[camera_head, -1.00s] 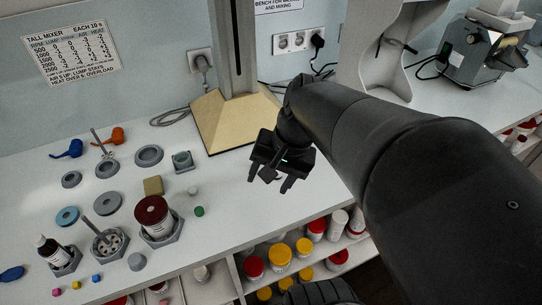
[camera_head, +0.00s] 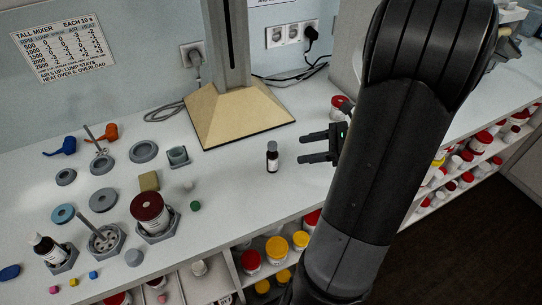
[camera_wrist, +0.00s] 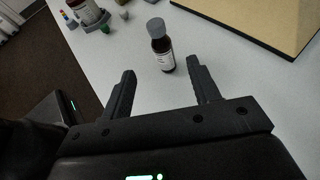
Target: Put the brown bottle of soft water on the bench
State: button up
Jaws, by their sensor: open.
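A small brown bottle (camera_head: 272,157) with a grey cap and a white label stands upright on the white bench (camera_head: 240,172), in front of the beige mixer base. It also shows in the wrist view (camera_wrist: 162,46), beyond and between my fingertips. My gripper (camera_head: 303,147) is open and just right of the bottle, its fingers pointing at it. The fingers appear apart from the bottle and hold nothing. I cannot read either label.
The mixer's beige base (camera_head: 238,115) stands behind the bottle. A red-lidded jar (camera_head: 150,212) in a holder and several grey rings and cups fill the left. A red-capped jar (camera_head: 339,107) is behind my gripper. Shelves below hold several jars.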

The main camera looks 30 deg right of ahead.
aim_at(272, 153)
jog(key=x, duration=1)
jog(key=shift+w+a, duration=0.1)
jog(key=shift+w, duration=0.05)
jog(key=shift+c, duration=0.3)
jog(key=c, duration=1.2)
jog(key=shift+o, duration=0.2)
